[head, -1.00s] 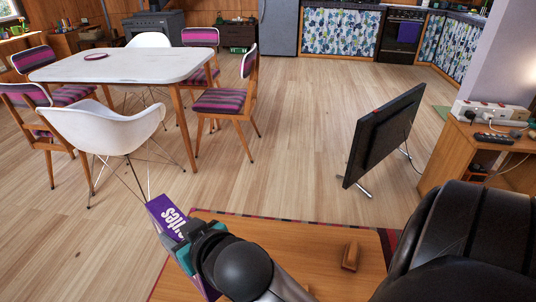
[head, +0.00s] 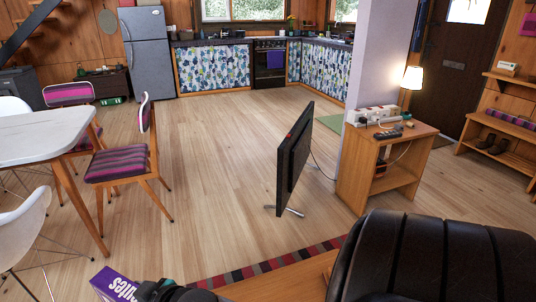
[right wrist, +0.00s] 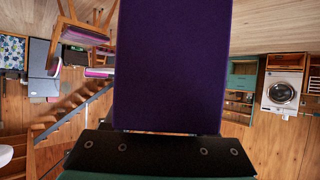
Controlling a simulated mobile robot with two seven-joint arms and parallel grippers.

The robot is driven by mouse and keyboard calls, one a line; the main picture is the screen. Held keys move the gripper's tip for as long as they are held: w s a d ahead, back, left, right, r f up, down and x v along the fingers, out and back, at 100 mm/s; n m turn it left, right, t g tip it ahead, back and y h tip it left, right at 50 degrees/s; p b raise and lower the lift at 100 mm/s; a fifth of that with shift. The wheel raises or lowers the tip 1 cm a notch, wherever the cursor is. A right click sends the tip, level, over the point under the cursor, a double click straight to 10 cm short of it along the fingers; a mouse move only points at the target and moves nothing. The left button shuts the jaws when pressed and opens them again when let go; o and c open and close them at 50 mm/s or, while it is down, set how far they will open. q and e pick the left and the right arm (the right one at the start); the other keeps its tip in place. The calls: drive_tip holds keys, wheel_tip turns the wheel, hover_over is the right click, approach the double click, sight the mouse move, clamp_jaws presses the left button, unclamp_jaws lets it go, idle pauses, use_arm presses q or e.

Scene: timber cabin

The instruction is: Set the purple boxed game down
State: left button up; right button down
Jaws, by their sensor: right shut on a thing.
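The purple boxed game (head: 117,285) shows at the bottom left edge of the head view, with white lettering on its side. It is held up in my right gripper (head: 150,291), of which only a dark part shows at the bottom edge. In the right wrist view the box (right wrist: 171,65) is a large plain purple face filling the middle. It rises from the dark pad of my right gripper (right wrist: 160,153), which is shut on it. My left gripper is in neither view.
A white dining table (head: 40,140) with striped chairs (head: 122,160) stands at left. A dark screen on feet (head: 293,158) stands on the floor, near a wooden side table (head: 385,165). A black leather seat (head: 430,262) fills the bottom right. Open floor lies in the middle.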

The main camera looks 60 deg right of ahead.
drive_tip(key=w+d+f, duration=0.2)
drive_tip(key=d+f, duration=0.3)
use_arm(q)
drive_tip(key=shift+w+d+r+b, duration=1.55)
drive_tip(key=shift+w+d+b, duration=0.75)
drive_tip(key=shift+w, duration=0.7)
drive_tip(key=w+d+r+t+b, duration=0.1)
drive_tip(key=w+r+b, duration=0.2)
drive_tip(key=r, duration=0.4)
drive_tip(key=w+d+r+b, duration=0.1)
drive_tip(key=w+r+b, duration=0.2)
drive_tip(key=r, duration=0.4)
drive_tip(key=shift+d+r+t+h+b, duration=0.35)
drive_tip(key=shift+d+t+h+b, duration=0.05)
drive_tip(key=shift+b, duration=0.1)
use_arm(e)
wheel_tip(320, 180, down, 21)
drive_tip(key=d, duration=0.1)
drive_tip(key=shift+w, duration=0.35)
drive_tip(key=shift+d, duration=0.1)
drive_tip(key=shift+c, duration=1.1)
unclamp_jaws()
drive_tip(key=shift+f, duration=0.1)
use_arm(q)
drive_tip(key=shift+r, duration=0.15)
